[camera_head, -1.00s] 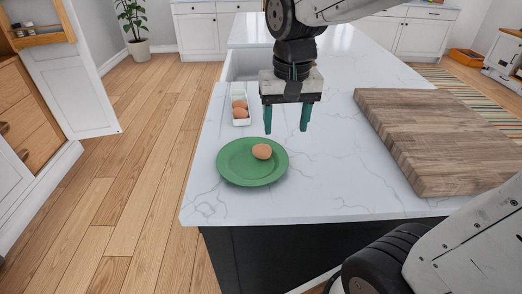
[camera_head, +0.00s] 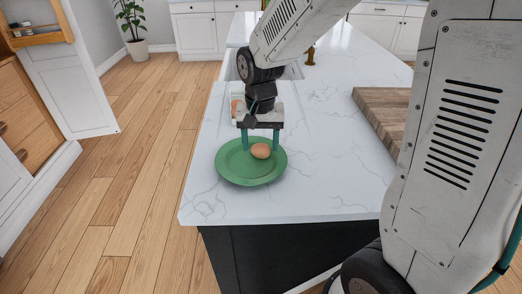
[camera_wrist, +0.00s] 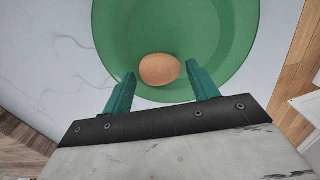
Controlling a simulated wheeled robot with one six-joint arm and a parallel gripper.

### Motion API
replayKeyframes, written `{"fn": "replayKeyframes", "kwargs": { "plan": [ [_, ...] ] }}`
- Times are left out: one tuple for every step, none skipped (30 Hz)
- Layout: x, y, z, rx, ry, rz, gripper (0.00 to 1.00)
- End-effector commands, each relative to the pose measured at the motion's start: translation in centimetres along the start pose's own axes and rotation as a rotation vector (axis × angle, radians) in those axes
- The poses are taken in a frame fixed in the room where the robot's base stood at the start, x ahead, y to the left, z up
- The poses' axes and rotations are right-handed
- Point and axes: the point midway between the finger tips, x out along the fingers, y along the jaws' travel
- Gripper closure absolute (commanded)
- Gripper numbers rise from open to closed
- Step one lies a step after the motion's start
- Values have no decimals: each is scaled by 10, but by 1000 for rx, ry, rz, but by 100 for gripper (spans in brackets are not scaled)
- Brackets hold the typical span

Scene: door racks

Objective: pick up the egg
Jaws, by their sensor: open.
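A brown egg (camera_head: 261,151) lies on a green plate (camera_head: 240,175) near the front left of the white marble counter. My gripper (camera_head: 260,148) is open just above the plate, its two teal fingers pointing down toward the egg. In the wrist view the egg (camera_wrist: 159,69) appears slightly beyond and between the fingertips of my gripper (camera_wrist: 162,85), with a gap on each side. The plate (camera_wrist: 230,40) fills the upper middle there. I cannot tell the exact height of the fingertips over the plate.
A white tray with more eggs (camera_head: 236,105) stands behind the plate, partly hidden by my gripper. A wooden board (camera_head: 383,120) lies to the right, partly hidden by my arm. The counter (camera_head: 325,165) between plate and board is clear.

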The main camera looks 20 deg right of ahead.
Motion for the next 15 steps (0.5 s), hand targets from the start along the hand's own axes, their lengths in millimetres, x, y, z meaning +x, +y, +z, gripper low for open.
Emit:
{"fn": "replayKeyframes", "kwargs": {
  "plan": [
    [6,0,0,0,-2,1,41],
    [9,0,0,0,-2,1,41],
    [11,0,0,0,-2,1,41],
    [12,0,0,0,-1,1,41],
    [12,0,0,0,0,0,41],
    [12,0,0,0,1,0,41],
    [12,0,0,0,1,0,41],
    [12,0,0,0,1,0,41],
    [12,0,0,0,1,0,41],
    [12,0,0,0,1,0,41],
    [12,0,0,0,1,0,44],
    [12,0,0,0,1,0,55],
    [12,0,0,0,1,0,60],
    [12,0,0,0,1,0,60],
    [12,0,0,0,1,0,60]
  ]
}}
